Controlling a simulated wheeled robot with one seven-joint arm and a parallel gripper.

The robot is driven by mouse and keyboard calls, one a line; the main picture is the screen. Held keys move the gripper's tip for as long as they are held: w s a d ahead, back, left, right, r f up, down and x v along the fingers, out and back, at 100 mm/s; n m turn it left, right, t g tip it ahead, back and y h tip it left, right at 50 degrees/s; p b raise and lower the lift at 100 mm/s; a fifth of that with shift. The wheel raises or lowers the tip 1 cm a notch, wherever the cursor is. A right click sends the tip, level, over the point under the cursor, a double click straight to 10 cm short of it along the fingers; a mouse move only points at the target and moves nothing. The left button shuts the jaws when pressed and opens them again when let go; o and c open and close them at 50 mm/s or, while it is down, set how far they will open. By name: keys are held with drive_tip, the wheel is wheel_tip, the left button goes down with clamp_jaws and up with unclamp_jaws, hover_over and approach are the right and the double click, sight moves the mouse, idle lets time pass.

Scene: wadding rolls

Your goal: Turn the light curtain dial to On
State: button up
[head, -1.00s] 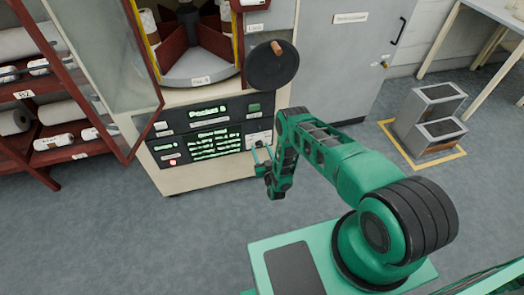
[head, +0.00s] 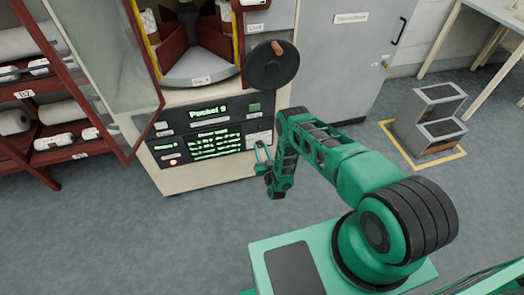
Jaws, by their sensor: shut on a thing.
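The control panel (head: 212,135) is a dark front on the cream cabinet, with green-lit text. Its top line seems to read "Pocket 9". My gripper (head: 261,152) is at the panel's lower right end, just below a white label (head: 258,138). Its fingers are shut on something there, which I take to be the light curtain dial. The dial itself is hidden behind the fingers, so its pointer and setting cannot be read.
A black handwheel (head: 272,66) with a brown knob juts out above the panel. An open glazed door (head: 105,70) and a red rack of white rolls (head: 50,120) stand at the left. A grey step stool (head: 430,120) stands at the right. The floor in front is clear.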

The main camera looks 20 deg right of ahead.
drive_tip(key=m, duration=0.6)
drive_tip(key=shift+d, duration=0.15)
drive_tip(key=m, duration=0.6)
drive_tip(key=shift+f, duration=0.1)
idle(0.5)
drive_tip(key=o, duration=1)
drive_tip(key=shift+c, duration=0.2)
drive_tip(key=shift+o, duration=0.5)
drive_tip(key=s, duration=1)
drive_tip(key=shift+s, duration=0.4)
